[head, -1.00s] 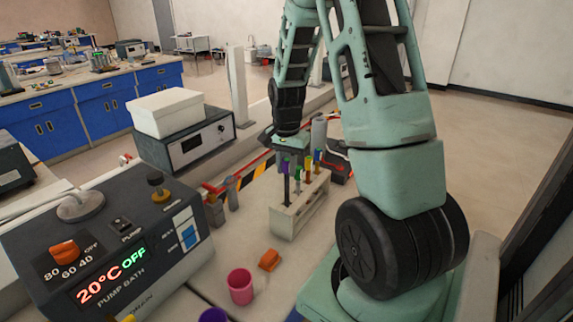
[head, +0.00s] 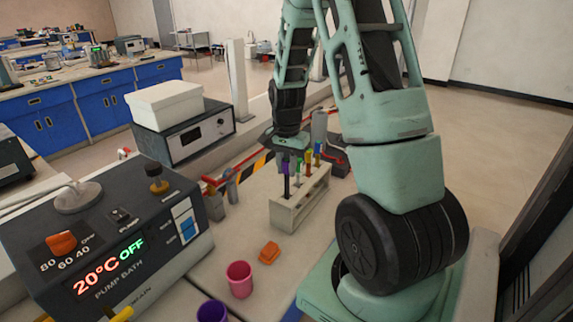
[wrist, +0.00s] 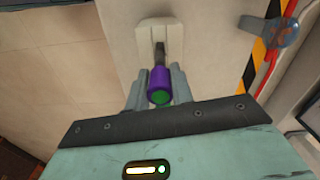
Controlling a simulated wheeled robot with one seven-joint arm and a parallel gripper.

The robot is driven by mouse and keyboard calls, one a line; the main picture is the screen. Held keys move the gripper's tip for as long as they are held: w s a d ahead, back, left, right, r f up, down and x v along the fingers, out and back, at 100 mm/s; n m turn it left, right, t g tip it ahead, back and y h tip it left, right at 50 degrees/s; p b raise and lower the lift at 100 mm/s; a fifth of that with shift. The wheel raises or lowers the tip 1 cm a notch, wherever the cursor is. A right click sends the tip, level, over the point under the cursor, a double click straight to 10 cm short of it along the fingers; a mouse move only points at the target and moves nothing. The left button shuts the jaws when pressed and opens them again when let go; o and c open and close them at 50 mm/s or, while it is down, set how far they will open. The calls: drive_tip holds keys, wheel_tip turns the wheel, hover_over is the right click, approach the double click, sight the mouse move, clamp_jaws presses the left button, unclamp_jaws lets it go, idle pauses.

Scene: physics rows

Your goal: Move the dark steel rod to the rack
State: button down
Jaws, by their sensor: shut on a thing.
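My gripper (wrist: 158,92) is shut on the purple, green-ended top of a dark rod (wrist: 160,50). In the head view the gripper (head: 289,152) points down and the dark rod (head: 286,187) hangs upright below its purple part. The rod is at the left, near end of the pale rack (head: 298,208). In the wrist view it points at the rack's beige end (wrist: 146,34). I cannot tell whether its lower tip is inside a slot or just over it. Several pieces with green, yellow and blue tops stand farther along the rack.
A pump bath (head: 110,235) stands at the left. A pink cup (head: 240,279), a purple cup (head: 212,312) and an orange block (head: 269,252) are on the bench in front of the rack. A grey cylinder (head: 319,128) stands behind it. Bench between bath and rack is mostly clear.

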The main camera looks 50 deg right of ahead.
drive_tip(key=shift+f, duration=0.15)
drive_tip(key=shift+f+b, duration=0.9)
drive_tip(key=shift+f, duration=0.45)
drive_tip(key=c, duration=0.7)
unclamp_jaws()
drive_tip(key=shift+r, duration=0.1)
drive_tip(key=shift+r+p, duration=3.15)
drive_tip(key=shift+r, duration=0.35)
